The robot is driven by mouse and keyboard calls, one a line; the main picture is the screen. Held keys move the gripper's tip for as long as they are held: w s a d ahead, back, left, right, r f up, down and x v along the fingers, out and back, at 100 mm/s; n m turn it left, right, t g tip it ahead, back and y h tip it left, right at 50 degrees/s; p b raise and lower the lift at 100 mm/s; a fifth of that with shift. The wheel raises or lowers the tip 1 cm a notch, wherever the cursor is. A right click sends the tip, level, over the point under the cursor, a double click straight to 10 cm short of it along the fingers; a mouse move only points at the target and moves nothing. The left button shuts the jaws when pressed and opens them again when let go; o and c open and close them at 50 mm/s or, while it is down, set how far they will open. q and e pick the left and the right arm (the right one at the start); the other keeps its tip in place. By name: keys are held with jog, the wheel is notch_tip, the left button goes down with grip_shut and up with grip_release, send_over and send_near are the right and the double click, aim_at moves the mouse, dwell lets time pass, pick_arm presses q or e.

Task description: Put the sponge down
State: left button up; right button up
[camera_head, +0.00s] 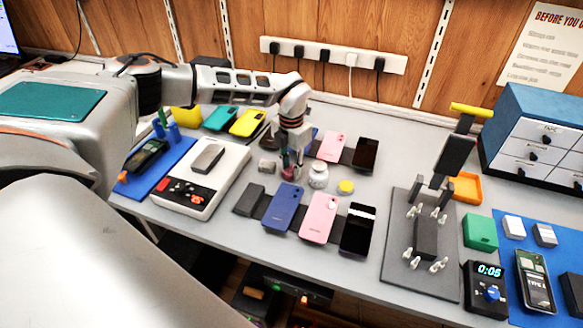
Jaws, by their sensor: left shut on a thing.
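My left gripper (290,160) reaches down over the middle of the bench, fingers pointing down. It is shut on a small reddish and dark thing, the sponge, which the fingers mostly hide. I cannot tell if it touches the bench. A small white jar (318,176) stands just right of the fingers, and a round yellow item (345,187) lies right of the jar. A small grey block (267,166) lies just left of the fingers. My right gripper is not in view.
A blue phone (283,207), a pink phone (319,218) and a black phone (357,230) rest on dark stands in front. A white device with red buttons (202,178) stands left. A grey plate with a fixture (397,262) lies right. Bare bench shows right of the yellow item.

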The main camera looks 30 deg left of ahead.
aim_at(291, 170)
pick_arm(q)
jog(key=shift+r, duration=0.1)
jog(key=o, duration=0.9)
jog(key=shift+o, duration=0.4)
notch_tip(291, 170, up, 12)
jog(key=p, duration=0.1)
